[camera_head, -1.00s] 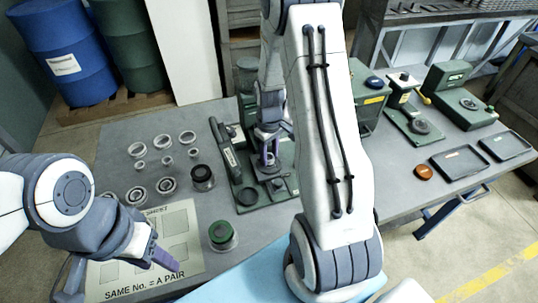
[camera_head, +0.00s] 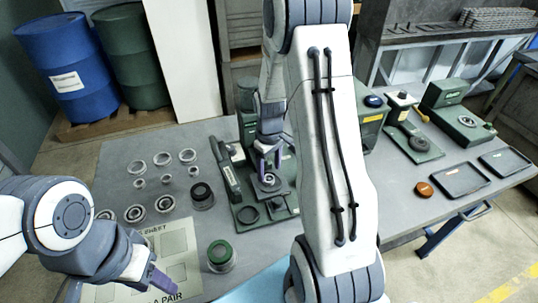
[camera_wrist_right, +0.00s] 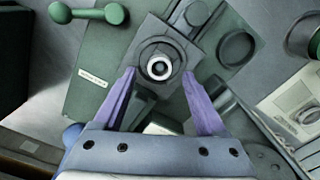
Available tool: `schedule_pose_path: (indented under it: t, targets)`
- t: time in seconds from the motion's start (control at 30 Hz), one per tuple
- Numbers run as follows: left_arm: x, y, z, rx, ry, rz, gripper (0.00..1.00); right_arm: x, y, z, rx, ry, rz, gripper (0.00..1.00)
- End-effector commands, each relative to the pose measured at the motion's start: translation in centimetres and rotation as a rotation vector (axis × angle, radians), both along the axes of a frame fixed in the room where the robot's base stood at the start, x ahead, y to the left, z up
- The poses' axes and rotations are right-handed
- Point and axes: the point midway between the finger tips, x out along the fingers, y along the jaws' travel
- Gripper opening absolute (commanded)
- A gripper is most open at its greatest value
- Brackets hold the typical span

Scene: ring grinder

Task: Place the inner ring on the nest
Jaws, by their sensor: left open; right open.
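A small bright ring (camera_wrist_right: 159,67), which looks like the inner ring, sits at the centre of the dark round nest (camera_wrist_right: 145,50) on the square plate of the green machine. It also shows in the head view (camera_head: 267,179). My right gripper (camera_wrist_right: 160,92) is open and empty, its purple fingers apart below the ring in the wrist view. In the head view the right gripper (camera_head: 265,160) is just above the nest, with the arm covering part of the machine. My left gripper (camera_head: 150,275) is over the sheet at the lower left, open, holding nothing I can see.
Several loose rings (camera_head: 163,203) lie on the grey table left of the machine. A black-topped jar (camera_head: 202,195) and a green-topped jar (camera_head: 220,255) stand nearby. A green lever with a ball end (camera_wrist_right: 114,14) is close to the nest. Trays (camera_head: 462,181) are at right.

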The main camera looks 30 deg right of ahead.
Motion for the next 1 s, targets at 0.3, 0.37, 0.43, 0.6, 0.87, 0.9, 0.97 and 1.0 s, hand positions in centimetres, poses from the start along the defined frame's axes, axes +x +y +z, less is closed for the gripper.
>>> schedule_pose_path:
  t: [0.3, 0.37, 0.43, 0.6, 0.87, 0.9, 0.97, 1.0]
  targets:
    - [0.0, 0.0, -1.1, 0.0, 0.0, -0.001, 0.5, 0.1, 0.0, 6.5, -0.002, -0.006, 0.0, 0.74]
    - [0.0, 0.0, -1.1, 0.0, 0.0, -0.001, 0.5, 0.1, 0.0, 7.3, -0.002, -0.005, 0.0, 0.74]
    - [0.0, 0.0, -1.2, 0.0, 0.0, -0.001, 0.5, 0.0, 0.0, 7.9, -0.001, -0.002, 0.0, 0.74]
    - [0.0, 0.0, -1.2, 0.0, 0.0, -0.001, 0.5, 0.0, 0.0, 8.6, 0.0, 0.0, 0.0, 0.74]
    - [0.0, 0.0, -1.2, 0.0, 0.0, -0.001, 0.5, -1.3, 7.8, 10.6, 0.01, -0.017, 0.087, 0.74]
    - [0.0, 0.0, -1.2, 0.0, 0.0, -0.001, 0.5, -2.2, 10.3, 11.2, 0.014, -0.021, 0.117, 0.74]
    - [0.0, 0.0, -1.2, 0.0, 0.0, -0.001, 0.5, -4.2, 14.1, 12.0, 0.023, -0.027, 0.162, 0.74]
    - [0.0, 0.0, -1.2, 0.0, 0.0, -0.001, 0.5, -5.9, 16.5, 12.4, 0.03, -0.031, 0.194, 0.74]
